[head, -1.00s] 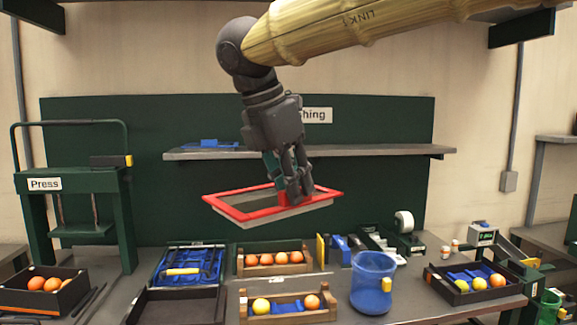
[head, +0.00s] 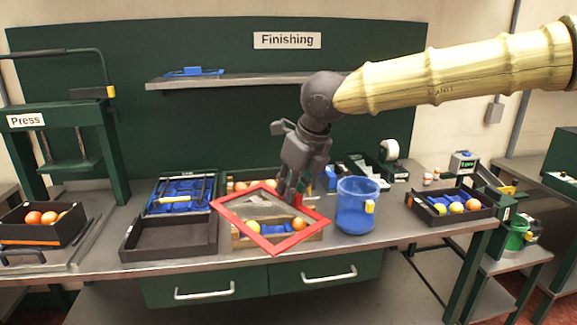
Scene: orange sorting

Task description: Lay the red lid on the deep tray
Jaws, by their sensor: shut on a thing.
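The red lid (head: 237,228) is a red-rimmed rectangular frame with a middle that I see through in its lower part. It is tilted in the picture, in front of the wooden crates. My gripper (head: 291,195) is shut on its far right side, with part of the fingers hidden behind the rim. An empty black tray (head: 168,255) stands on the bench left of the lid. I cannot tell for sure whether this is the deep tray. The lid's left corner reaches close to this tray's right edge in the picture.
A wooden crate (head: 318,236) with fruit is partly behind the lid. A blue bucket (head: 357,212) stands right of it. A blue-lined tray (head: 180,191) is behind the black tray. A black fruit box (head: 470,217) is at right, another (head: 30,234) by the press (head: 55,150).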

